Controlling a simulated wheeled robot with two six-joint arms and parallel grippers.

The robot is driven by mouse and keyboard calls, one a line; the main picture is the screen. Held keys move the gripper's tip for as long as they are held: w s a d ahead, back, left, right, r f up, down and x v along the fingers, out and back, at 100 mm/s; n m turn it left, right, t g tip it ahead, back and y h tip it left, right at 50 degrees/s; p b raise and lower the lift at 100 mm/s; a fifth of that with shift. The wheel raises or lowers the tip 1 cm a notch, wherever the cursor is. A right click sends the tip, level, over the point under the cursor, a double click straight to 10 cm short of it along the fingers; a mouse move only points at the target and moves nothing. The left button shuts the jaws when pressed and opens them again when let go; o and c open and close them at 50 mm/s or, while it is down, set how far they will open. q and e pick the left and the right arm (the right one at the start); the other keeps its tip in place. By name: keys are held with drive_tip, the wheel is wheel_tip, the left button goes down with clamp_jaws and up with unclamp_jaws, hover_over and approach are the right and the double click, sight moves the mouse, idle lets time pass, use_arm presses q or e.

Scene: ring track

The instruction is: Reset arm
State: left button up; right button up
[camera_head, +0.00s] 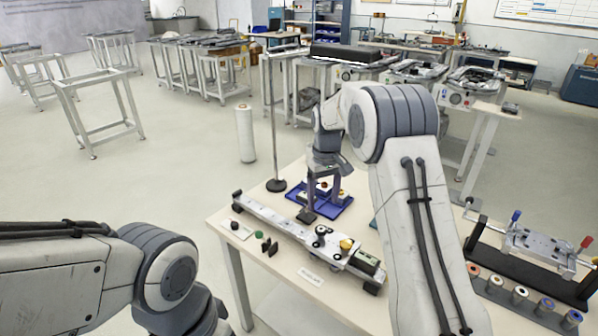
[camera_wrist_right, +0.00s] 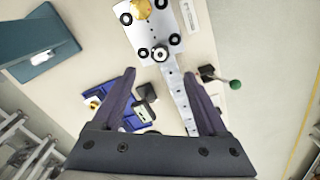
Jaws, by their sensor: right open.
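My right gripper (camera_head: 320,200) hangs over the table, between the blue tray and the metal rail in the head view. In the right wrist view its two dark fingers (camera_wrist_right: 159,78) are spread apart with nothing held between them. The rail (camera_head: 275,221) runs across the table and carries a plate (camera_head: 318,252) with black rollers and a yellow piece (camera_head: 346,244). The plate (camera_wrist_right: 143,28) and yellow piece (camera_wrist_right: 141,9) also show in the wrist view. My left arm enters at the lower left; its gripper is out of frame.
The blue tray (camera_head: 332,209) holds small parts behind the right gripper. A green knob (camera_head: 259,233), small black parts (camera_head: 270,246) and a label (camera_head: 310,277) lie before the rail. A thin stand (camera_head: 274,130) rises at the table's back left. A black fixture (camera_head: 540,270) stands at right.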

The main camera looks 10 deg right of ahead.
drive_tip(key=s+a+r+n, duration=0.2)
drive_tip(key=s+a+r, duration=0.1)
drive_tip(key=s+a, duration=0.6)
drive_tip(key=s+a+r+n, duration=0.1)
drive_tip(key=s+a+r, duration=0.2)
drive_tip(key=s+a, duration=0.55)
drive_tip(key=s+f+n+y, duration=0.1)
drive_tip(key=s+n, duration=0.1)
drive_tip(key=s, duration=1.7)
drive_tip(key=shift+s+a+f, duration=0.15)
drive_tip(key=shift+s+f, duration=0.05)
drive_tip(key=shift+f, duration=0.2)
use_arm(q)
drive_tip(key=shift+d, duration=0.1)
